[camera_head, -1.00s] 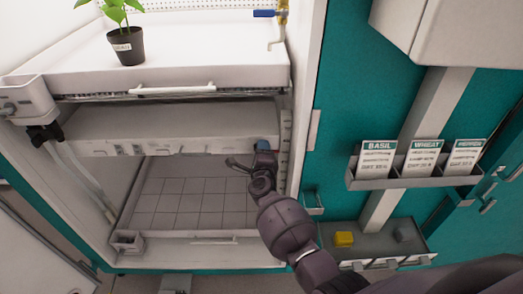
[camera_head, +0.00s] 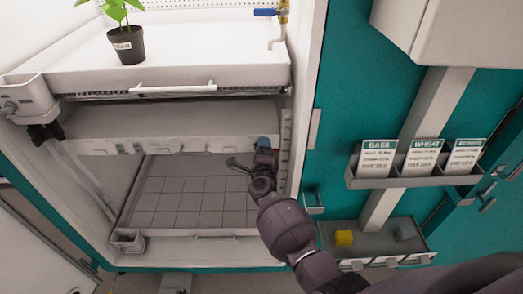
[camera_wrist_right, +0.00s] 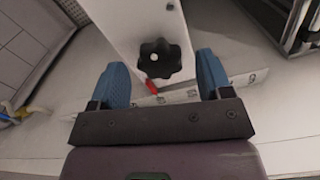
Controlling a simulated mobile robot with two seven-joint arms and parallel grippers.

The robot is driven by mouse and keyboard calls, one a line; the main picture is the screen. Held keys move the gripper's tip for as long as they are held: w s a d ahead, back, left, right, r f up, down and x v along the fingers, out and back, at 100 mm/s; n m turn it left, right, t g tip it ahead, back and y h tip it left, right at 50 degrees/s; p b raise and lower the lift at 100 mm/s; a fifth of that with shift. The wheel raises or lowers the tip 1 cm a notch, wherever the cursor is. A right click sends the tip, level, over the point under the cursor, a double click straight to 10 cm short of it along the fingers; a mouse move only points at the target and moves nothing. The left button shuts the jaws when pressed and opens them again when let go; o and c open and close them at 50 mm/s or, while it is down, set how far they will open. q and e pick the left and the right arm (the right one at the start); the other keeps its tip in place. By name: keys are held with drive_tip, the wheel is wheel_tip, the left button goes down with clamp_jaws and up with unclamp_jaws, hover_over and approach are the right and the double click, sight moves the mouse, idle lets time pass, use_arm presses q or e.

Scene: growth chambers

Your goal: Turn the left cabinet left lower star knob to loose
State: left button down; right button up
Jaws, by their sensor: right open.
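A black star knob (camera_wrist_right: 160,60) sits on the end of a white post or bracket in the right wrist view. A small red pointer (camera_wrist_right: 148,85) shows just below it, beside a strip with marks (camera_wrist_right: 185,97). My right gripper (camera_wrist_right: 162,76) is open, its two blue fingers to the left and right of the knob with gaps visible on both sides. In the head view my right gripper (camera_head: 266,144) is at the right end of the cabinet's lower shelf front (camera_head: 190,146), and its arm hides what lies behind. I cannot make out this knob there. My left gripper is not in view.
The upper tray (camera_head: 195,70) holds a potted plant (camera_head: 126,45). A black clamp-like part (camera_head: 44,132) is at the cabinet's left side. A seed packet rack (camera_head: 415,183) and a grey tray with a yellow block (camera_head: 343,238) are to the right. The tiled lower bay (camera_head: 185,195) is mostly clear.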

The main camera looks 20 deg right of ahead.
use_arm(q)
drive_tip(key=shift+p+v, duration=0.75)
drive_tip(key=shift+p, duration=0.45)
use_arm(e)
drive_tip(key=v, duration=1)
drive_tip(key=shift+s, duration=0.2)
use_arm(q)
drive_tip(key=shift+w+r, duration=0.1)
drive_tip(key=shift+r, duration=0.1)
